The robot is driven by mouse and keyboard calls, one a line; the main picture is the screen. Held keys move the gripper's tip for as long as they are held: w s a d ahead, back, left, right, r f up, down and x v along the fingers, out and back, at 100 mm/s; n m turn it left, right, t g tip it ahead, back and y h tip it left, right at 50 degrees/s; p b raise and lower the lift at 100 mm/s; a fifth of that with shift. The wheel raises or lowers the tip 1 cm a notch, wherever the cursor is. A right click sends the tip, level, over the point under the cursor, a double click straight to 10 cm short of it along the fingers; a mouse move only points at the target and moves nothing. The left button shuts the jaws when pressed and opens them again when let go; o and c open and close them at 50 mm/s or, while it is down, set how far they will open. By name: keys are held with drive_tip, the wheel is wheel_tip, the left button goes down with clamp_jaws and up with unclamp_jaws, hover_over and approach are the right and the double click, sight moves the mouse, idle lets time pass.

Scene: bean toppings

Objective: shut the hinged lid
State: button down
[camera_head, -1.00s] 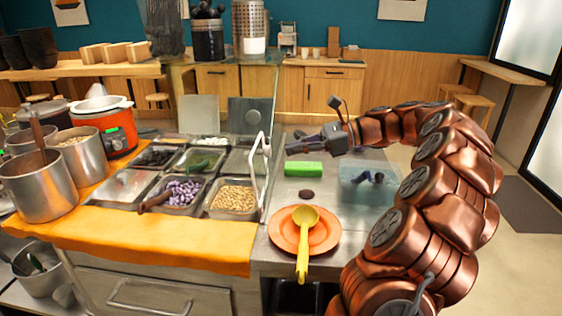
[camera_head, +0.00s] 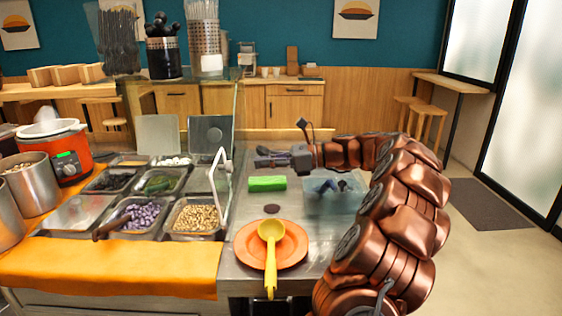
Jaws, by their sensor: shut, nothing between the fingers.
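Two flat lid-like panels stand upright at the back of the topping counter: a pale grey one (camera_head: 157,135) and a darker, see-through one (camera_head: 210,132). I cannot tell for sure which is the hinged lid. A white bar handle (camera_head: 224,192) stands up at the right edge of the topping pans; what it is fixed to is unclear. My gripper (camera_head: 262,157) is shut and empty. It points left above the steel counter, behind the green block (camera_head: 267,184) and to the right of the darker panel, apart from both panels.
An orange plate (camera_head: 290,254) with a yellow ladle (camera_head: 270,260) lies at the counter's front. A clear bluish tray (camera_head: 330,200) sits under my arm. Pans of beans (camera_head: 195,217) and other toppings fill the left. A glass pane rises behind them.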

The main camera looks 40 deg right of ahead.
drive_tip(key=shift+x, duration=2.9)
drive_tip(key=shift+r, duration=0.1)
